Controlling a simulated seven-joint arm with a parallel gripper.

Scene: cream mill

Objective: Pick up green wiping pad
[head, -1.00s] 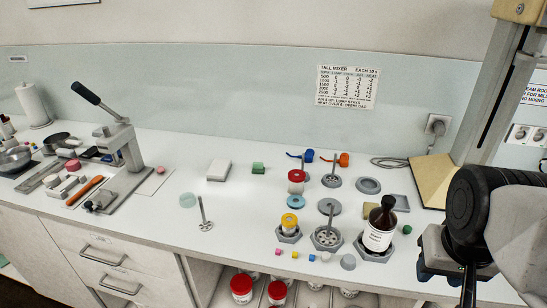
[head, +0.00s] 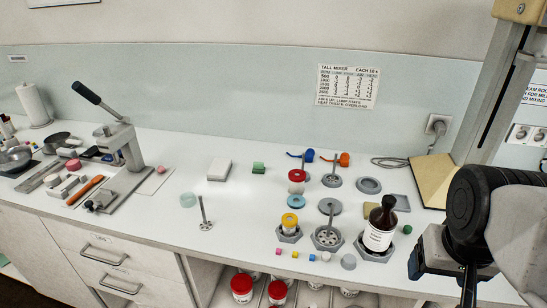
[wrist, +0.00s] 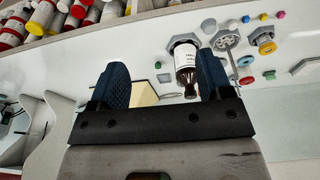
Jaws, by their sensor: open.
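The green wiping pad appears to be the small green block (head: 258,168) lying on the white bench near the wall, just right of a white block, in the head view.
A brown bottle (head: 379,230) with a white label stands in a grey holder between my gripper and the pad. Stands, rings and coloured caps crowd the bench middle. A lever press (head: 122,145) stands at left. The bench around the white block (head: 219,170) is fairly clear.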

